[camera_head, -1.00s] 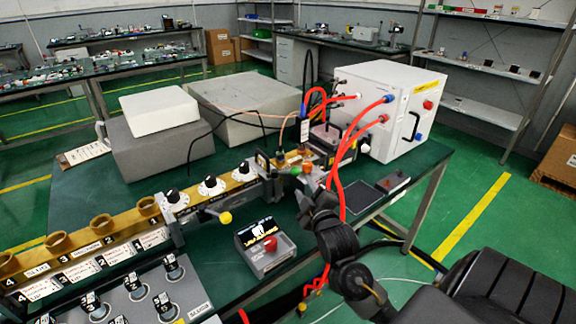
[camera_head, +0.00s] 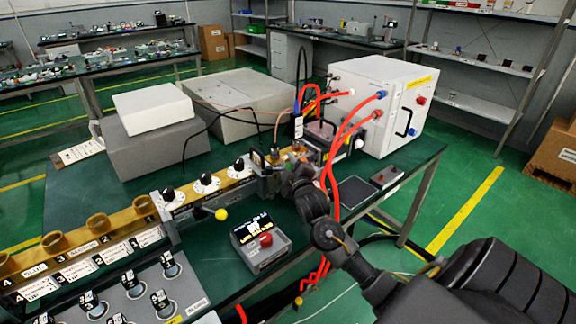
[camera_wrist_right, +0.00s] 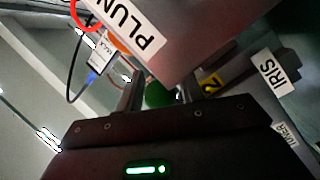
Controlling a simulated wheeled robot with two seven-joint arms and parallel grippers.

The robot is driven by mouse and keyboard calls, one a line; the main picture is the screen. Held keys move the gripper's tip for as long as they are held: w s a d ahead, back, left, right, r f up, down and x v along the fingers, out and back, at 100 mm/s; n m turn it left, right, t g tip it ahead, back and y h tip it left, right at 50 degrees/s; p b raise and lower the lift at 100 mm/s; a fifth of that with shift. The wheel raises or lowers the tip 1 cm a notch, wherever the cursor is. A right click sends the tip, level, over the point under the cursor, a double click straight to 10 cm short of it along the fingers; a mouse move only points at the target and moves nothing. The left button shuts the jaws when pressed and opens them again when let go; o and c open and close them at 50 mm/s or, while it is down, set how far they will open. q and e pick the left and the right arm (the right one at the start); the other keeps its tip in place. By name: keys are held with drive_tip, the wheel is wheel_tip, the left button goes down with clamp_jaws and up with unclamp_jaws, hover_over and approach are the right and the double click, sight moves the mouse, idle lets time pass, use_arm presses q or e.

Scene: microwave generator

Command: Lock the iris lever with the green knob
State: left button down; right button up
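The green knob (camera_wrist_right: 158,96) of the iris lever shows in the right wrist view. It lies between the two fingers of my right gripper (camera_wrist_right: 160,98), which stand apart on either side of it; I see no clear grip. An IRIS label (camera_wrist_right: 270,73) is on the grey metal face to the right. In the head view my right gripper (camera_head: 283,174) is at the brass waveguide's far end, just in front of the metal fittings, and hides the knob there. The lever itself is not clearly visible. My left gripper is not in view.
Red hoses (camera_head: 328,165) run from the white cabinet (camera_head: 375,105) close beside my right arm. A grey box with a red button (camera_head: 265,240) stands on the table in front. A yellow knob (camera_head: 221,214) sticks out below the waveguide (camera_head: 120,222). A PLUN... label (camera_wrist_right: 138,30) is near the fingers.

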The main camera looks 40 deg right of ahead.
drive_tip(key=shift+c, duration=0.8)
clamp_jaws()
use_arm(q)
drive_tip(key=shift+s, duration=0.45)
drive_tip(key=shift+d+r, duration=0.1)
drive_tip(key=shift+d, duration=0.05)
